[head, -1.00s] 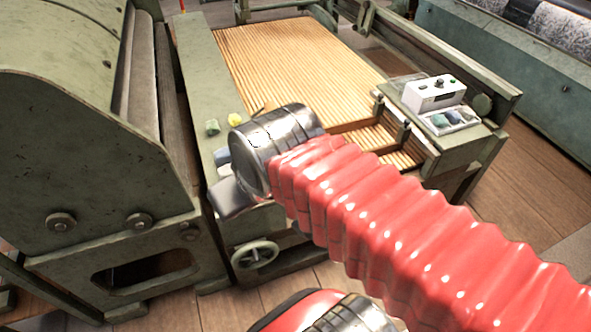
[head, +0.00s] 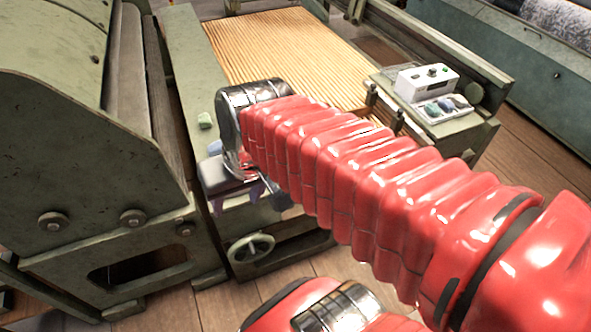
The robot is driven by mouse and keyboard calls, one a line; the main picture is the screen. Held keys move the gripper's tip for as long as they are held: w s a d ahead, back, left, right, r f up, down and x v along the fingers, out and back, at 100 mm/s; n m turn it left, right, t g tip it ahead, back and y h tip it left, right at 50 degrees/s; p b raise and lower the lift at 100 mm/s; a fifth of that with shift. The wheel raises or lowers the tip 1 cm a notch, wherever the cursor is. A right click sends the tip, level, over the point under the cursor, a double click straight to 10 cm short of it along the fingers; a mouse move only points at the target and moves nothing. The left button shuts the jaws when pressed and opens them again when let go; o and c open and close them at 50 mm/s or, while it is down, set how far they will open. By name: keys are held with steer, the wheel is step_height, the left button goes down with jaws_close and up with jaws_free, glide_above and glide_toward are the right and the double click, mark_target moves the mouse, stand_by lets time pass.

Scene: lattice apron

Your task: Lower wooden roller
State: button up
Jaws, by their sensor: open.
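Two long rollers stand between the left machine's green cover and the apron frame: a pale grey one (head: 125,72) and a narrower, darker brownish one (head: 158,95). I cannot tell which is the wooden roller. The wooden slatted apron (head: 285,55) lies to the right, partly hidden by my red arm. My gripper (head: 235,195) is open, over the apron frame's near left corner, right of the rollers' near ends and above the handwheel (head: 251,248). Its fingers are partly hidden by my wrist, and I see nothing held in it.
A green lump (head: 205,120) lies on the left frame rail (head: 190,60). A white control box (head: 427,82) and a small tray of coloured pieces (head: 443,108) sit on the right ledge. The green machine housing (head: 60,130) stands close on the left. Wooden floor shows in front.

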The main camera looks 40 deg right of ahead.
steer(key=w+d+f+m+t+y, duration=0.1)
steer(key=w+d+f+m+y, duration=0.7)
steer(key=d+f+m+y, duration=0.5)
steer(key=s+d+f+m+t+h, duration=0.1)
steer(key=d+f+m+t+h, duration=0.3)
steer(key=d+f+m+t, duration=0.2)
steer(key=s+d+f+m+t+h, duration=0.2)
steer(key=d+f+m+t+h, duration=0.2)
steer(key=d+f+m, duration=0.6)
steer(key=d+t, duration=0.2)
steer(key=d, duration=0.1)
steer(key=shift+s+d+t, duration=0.2)
steer(key=shift+d+t, duration=0.2)
steer(key=shift+w+a, duration=0.1)
steer(key=shift+w, duration=0.05)
steer(key=x, duration=1.3)
steer(key=shift+w, duration=0.25)
